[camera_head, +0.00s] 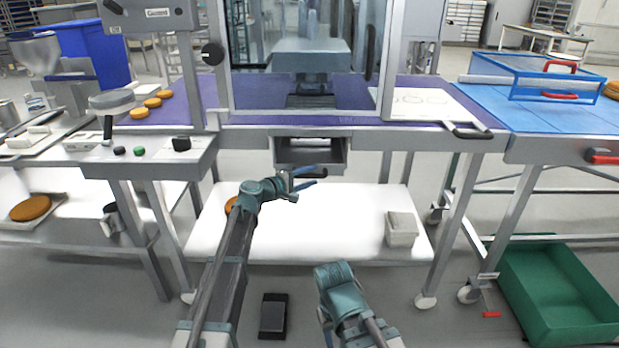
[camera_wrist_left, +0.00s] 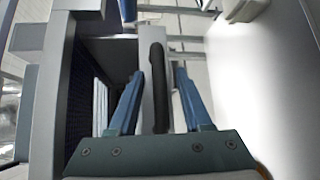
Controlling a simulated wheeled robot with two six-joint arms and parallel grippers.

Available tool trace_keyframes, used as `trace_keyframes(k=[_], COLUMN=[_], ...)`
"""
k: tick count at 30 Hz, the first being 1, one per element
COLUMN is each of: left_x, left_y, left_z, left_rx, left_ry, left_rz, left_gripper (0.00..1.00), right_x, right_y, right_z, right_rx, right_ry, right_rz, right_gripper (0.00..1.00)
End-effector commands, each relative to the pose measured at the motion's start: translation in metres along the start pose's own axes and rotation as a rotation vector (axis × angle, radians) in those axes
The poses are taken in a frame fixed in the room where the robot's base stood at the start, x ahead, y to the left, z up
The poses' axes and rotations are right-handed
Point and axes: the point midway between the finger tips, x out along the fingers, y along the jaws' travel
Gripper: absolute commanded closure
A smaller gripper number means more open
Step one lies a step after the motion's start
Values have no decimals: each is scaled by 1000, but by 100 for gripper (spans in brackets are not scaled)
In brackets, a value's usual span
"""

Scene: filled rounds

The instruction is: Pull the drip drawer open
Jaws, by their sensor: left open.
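The drip drawer (camera_head: 335,157) is a grey box under the purple-topped machine table, below the glazed cabinet. In the left wrist view its dark upright bar handle (camera_wrist_left: 157,75) stands against a pale front panel. My left gripper (camera_head: 304,181) is in front of the drawer in the head view. In the left wrist view the open blue fingers of my left gripper (camera_wrist_left: 160,76) lie one on each side of the handle, with gaps showing. How deep the handle sits between them is hard to tell. My right arm shows at the bottom of the head view; its fingers do not show.
A white shelf (camera_head: 340,222) lies below the drawer, with a pale bin (camera_head: 401,230) at its right and an orange round (camera_head: 230,205) partly behind my left arm. A green crate (camera_head: 555,290) stands on the floor at right. A control panel (camera_head: 150,150) juts out at left.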

Motion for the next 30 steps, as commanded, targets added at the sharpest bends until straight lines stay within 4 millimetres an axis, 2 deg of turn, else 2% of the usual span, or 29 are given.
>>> trace_keyframes(k=[3,9,12,30], left_x=[0,0,0,0], left_y=[0,0,0,0], left_z=[0,0,0,0], left_rx=[0,0,0,1], left_ry=[0,0,0,0], left_rz=[0,0,0,-1], left_gripper=[51,87,100,100], right_x=[0,0,0,0], right_y=[0,0,0,0], right_z=[0,0,0,0], right_rx=[0,0,0,0], right_ry=[0,0,0,0], right_rz=[0,0,0,0], right_gripper=[50,50,50,50])
